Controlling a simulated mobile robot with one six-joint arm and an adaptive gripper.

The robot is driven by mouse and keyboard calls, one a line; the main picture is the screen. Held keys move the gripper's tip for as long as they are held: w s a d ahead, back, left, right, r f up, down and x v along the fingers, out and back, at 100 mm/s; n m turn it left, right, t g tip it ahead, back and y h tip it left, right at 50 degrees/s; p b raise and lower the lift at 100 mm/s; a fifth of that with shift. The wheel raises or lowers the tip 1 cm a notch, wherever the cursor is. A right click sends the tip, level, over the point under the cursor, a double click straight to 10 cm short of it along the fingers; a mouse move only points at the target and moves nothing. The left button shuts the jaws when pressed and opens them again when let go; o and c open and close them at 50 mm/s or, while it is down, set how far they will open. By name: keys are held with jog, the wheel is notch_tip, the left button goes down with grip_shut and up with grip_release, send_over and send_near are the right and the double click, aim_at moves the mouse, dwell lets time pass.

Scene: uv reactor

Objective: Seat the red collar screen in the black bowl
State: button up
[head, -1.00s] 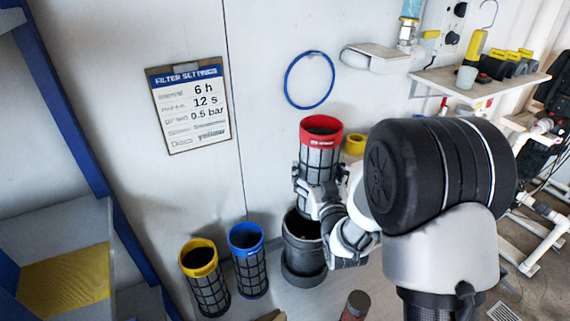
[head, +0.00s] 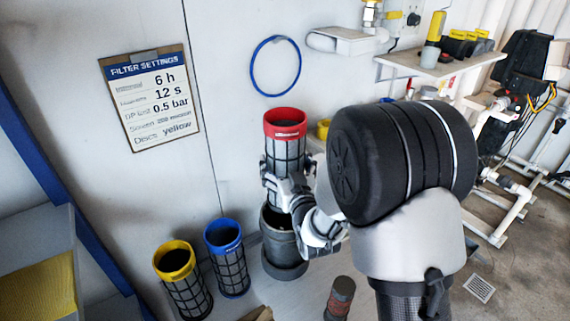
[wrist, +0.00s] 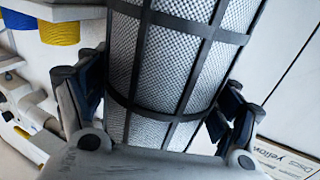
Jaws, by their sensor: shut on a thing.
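The red collar screen (head: 285,125) is a dark mesh cylinder with a red top ring. It stands roughly upright above the black bowl (head: 284,252). My gripper (head: 277,190) is shut around the screen's lower body. In the wrist view the screen's mesh (wrist: 180,65) fills the middle between the two fingers (wrist: 158,110). The screen's lower end overlaps the bowl's mouth in the head view. I cannot tell whether it is just above the rim or slightly inside. The wrist view does not show the bowl.
A yellow collar screen (head: 178,275) and a blue collar screen (head: 225,252) stand left of the bowl. A filter settings board (head: 152,100) and a blue ring (head: 275,66) hang on the wall. A dark cylinder with a reddish band (head: 340,298) stands in front, near my arm.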

notch_tip(320, 180, down, 4)
jog(key=b, duration=0.4)
jog(key=shift+b, duration=1.3)
dwell(1.5)
